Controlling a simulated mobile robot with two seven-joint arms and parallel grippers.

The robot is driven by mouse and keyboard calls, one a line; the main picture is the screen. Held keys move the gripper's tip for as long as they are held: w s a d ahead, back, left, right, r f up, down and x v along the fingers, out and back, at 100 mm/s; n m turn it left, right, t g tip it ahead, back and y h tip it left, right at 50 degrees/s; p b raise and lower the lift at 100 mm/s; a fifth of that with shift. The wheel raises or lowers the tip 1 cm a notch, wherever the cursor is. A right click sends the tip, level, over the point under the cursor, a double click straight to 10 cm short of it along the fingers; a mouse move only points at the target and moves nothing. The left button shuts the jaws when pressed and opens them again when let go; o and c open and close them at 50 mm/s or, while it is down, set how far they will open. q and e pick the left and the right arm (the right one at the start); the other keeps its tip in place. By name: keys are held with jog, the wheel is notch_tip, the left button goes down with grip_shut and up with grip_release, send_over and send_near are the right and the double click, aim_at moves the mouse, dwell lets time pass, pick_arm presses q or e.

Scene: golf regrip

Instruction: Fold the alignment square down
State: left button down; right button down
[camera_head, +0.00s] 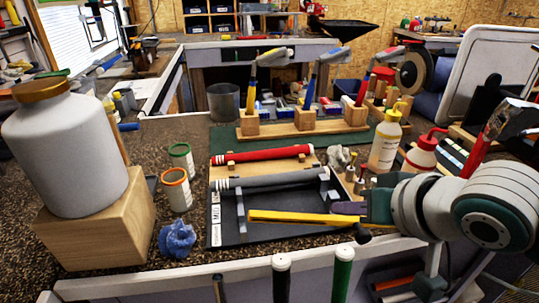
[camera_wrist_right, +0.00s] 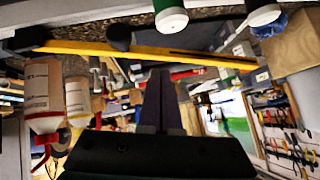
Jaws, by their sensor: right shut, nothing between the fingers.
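The alignment square appears to be the long yellow bar (camera_head: 290,217) along the front of the dark tray (camera_head: 270,236). It also crosses the wrist view (camera_wrist_right: 195,57) nearly level. A dark knob sits near its right end. In the head view, the bar looks slightly above the tray floor, but its exact height is hard to tell. My right gripper (camera_head: 338,208) is shut and empty, its dark fingertips just behind the bar's right part. In the wrist view, the fingers (camera_wrist_right: 160,88) point at the bar; contact cannot be told. My left gripper is out of view.
A grey grip (camera_head: 270,178) and a red grip (camera_head: 262,154) lie behind the bar. White-capped handles (camera_head: 342,270) stand in front. Bottles (camera_head: 385,138) stand at the right. Two cups (camera_head: 177,188) and a blue rag (camera_head: 177,240) are left of the tray.

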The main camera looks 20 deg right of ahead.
jog(key=shift+w+a+f, duration=0.1)
jog(key=shift+a+f, duration=0.15)
jog(key=shift+f, duration=0.35)
jog(key=f, duration=0.2)
jog(key=a+f+b, duration=0.1)
jog(key=f, duration=0.1)
jog(key=shift+a+f, duration=0.1)
jog(key=shift+a, duration=0.05)
